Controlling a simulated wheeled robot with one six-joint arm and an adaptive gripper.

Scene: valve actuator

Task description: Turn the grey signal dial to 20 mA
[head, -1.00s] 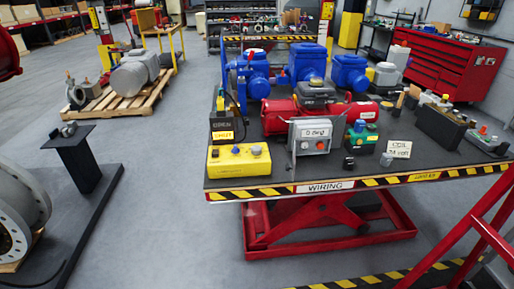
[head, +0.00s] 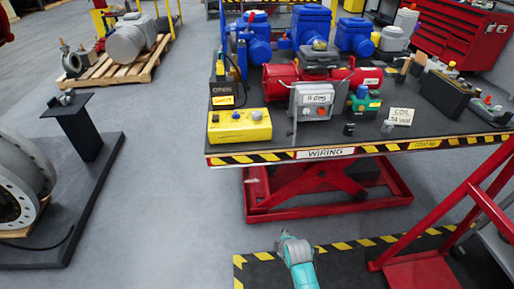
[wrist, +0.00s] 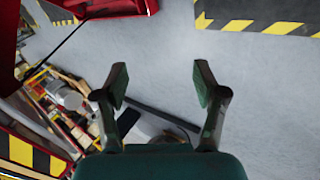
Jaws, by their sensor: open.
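A yellow box (head: 240,125) stands at the front left corner of the workbench in the head view, with a few small knobs on its top. One round knob (head: 257,115) looks grey-blue; its reading is too small to tell. My gripper (wrist: 160,85) is open and empty in the wrist view, its two fingers apart over grey floor. In the head view, part of my teal arm shows at the bottom, in front of the bench and well apart from the yellow box. The box does not show clearly in the wrist view.
The bench edge (head: 325,154) has hazard stripes and a WIRING label. A grey display box (head: 315,100) stands right of the yellow box, and a dark box (head: 222,94) behind it. Red rails (head: 480,200) stand at lower right.

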